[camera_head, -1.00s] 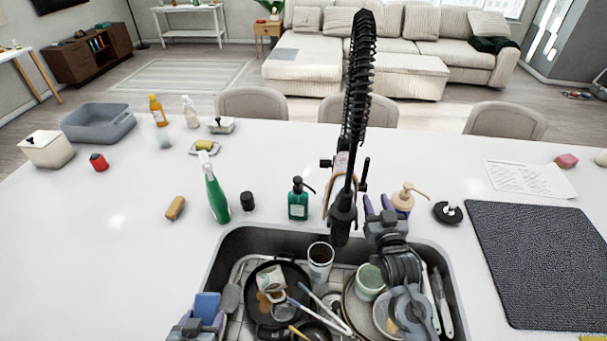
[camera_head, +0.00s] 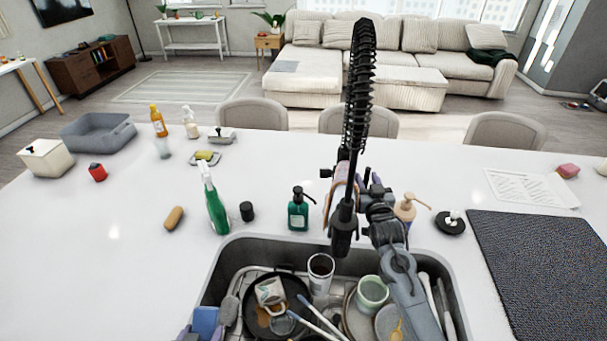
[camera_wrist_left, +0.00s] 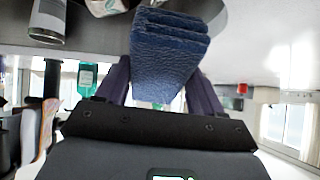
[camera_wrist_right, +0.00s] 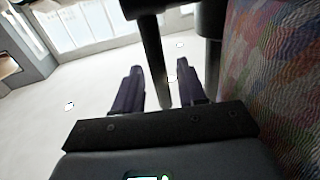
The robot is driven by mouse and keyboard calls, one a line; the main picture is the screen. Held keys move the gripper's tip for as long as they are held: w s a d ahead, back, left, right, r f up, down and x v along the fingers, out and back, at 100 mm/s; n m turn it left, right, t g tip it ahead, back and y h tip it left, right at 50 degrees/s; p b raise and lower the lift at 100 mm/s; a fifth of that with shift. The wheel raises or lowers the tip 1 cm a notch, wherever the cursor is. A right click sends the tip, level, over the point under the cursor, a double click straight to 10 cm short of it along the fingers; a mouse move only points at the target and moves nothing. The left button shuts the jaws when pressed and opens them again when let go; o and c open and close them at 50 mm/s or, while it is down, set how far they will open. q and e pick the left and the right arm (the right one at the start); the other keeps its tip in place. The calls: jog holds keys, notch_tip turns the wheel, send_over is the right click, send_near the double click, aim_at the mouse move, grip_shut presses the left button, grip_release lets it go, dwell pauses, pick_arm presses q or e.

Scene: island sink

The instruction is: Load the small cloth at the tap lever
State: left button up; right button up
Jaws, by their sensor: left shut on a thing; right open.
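A multicoloured, pinkish cloth (camera_head: 339,192) hangs at the black tap (camera_head: 345,218); its woven face (camera_wrist_right: 275,80) fills the right side of the right wrist view. The tap lever (camera_head: 367,174) stands beside it, partly hidden by my gripper. My right gripper (camera_head: 370,186) is open and empty, close to the cloth and the tap's black rods (camera_wrist_right: 150,60). My left gripper (camera_wrist_left: 160,90) is shut on a blue folded, textured block (camera_wrist_left: 170,50), sponge or cloth, low at the sink's left front; it also shows in the head view (camera_head: 206,322).
The sink (camera_head: 232,258) holds a pan, cups, bowls and utensils. A green pump bottle (camera_head: 298,212), a green spray bottle (camera_head: 214,205) and a beige soap dispenser (camera_head: 405,208) stand behind it. A dark mat (camera_head: 540,260) lies right.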

jog(key=shift+w, duration=0.45)
grip_shut()
